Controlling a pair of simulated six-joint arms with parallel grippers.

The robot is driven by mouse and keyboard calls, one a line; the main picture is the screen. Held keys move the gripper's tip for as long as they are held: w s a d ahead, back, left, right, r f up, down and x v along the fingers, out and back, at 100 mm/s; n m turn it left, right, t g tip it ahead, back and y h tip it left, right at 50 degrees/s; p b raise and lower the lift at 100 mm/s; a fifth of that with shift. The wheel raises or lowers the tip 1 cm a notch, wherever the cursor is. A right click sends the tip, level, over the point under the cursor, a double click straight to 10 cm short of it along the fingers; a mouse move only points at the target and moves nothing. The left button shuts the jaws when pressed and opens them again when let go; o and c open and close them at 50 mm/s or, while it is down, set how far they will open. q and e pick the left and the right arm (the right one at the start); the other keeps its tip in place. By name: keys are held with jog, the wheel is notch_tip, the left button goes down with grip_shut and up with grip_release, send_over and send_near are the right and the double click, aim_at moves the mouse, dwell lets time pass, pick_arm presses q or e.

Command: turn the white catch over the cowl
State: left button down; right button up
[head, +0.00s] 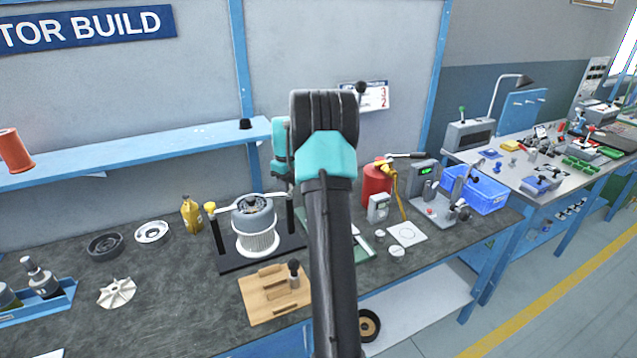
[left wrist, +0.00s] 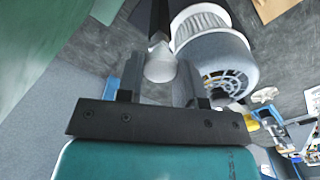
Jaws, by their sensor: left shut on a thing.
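The grey cowl (head: 254,213) sits over a white pleated drum (head: 258,243) on a black base between two dark posts. The white catch (head: 236,200) is a thin bar lying across the cowl's top, reaching toward the right post. My left gripper (head: 284,178) is at the bar's right end, partly hidden by my arm. In the left wrist view, its fingers stand either side of the catch's rounded white end (left wrist: 160,66), in front of a black post, and are shut on it. The cowl (left wrist: 228,62) lies just right of the fingers there. My right gripper is out of view.
A yellow bottle (head: 191,215) stands left of the base. A wooden block board (head: 272,293) lies in front. A red canister (head: 376,185), a grey meter and a blue crate (head: 484,196) stand to the right. A blue shelf (head: 130,150) runs above.

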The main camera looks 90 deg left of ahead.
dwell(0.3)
pick_arm(q)
jog(key=c, duration=0.8)
grip_release()
jog(key=shift+r, duration=0.1)
notch_tip(320, 180, up, 17)
jog(key=shift+r, duration=0.1)
